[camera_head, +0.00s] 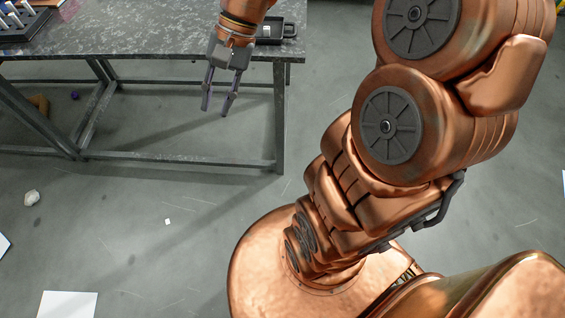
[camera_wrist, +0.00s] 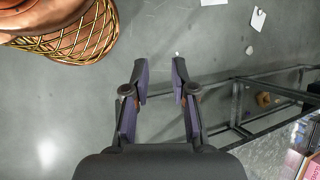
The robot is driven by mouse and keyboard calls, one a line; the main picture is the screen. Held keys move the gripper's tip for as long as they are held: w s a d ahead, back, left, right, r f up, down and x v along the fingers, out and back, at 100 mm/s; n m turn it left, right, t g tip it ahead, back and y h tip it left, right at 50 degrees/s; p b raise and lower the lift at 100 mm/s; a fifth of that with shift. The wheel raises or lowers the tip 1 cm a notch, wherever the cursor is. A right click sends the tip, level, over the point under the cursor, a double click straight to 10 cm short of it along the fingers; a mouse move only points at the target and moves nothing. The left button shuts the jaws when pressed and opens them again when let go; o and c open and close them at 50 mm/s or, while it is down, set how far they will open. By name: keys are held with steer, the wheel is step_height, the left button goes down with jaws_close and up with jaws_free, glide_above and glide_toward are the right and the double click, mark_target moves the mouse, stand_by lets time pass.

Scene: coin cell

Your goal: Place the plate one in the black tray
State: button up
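My gripper (camera_head: 216,106) hangs in front of the table's near edge, above the floor. It is open, with nothing between its fingers; in the wrist view its fingers (camera_wrist: 160,78) stand apart over bare floor. A black tray-like object (camera_head: 284,29) lies on the table near its right end, partly hidden behind my gripper's wrist, with a small pale item at its left part. I cannot pick out plate one for certain in either view.
The dark speckled table (camera_head: 130,40) stands on a metal frame (camera_head: 180,160). A dark rack (camera_head: 22,32) with slim upright items is at its far left. White sheets (camera_head: 68,305) and a pale crumpled lump (camera_head: 32,197) lie on the floor. A pinkish box (camera_wrist: 312,168) shows at lower right.

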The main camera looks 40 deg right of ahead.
steer(key=s+d+f+n+h, duration=0.1)
steer(key=s+f+n+h, duration=0.1)
steer(key=s, duration=0.6)
steer(key=s+d+f+n+h, duration=0.1)
steer(key=s+f+n+h, duration=0.2)
steer(key=s+n, duration=0.3)
steer(key=s+h, duration=0.1)
steer(key=s, duration=0.1)
steer(key=shift+s+d+g, duration=0.3)
step_height(320, 180, up, 4)
steer(key=p, duration=0.4)
steer(key=shift+f, duration=0.1)
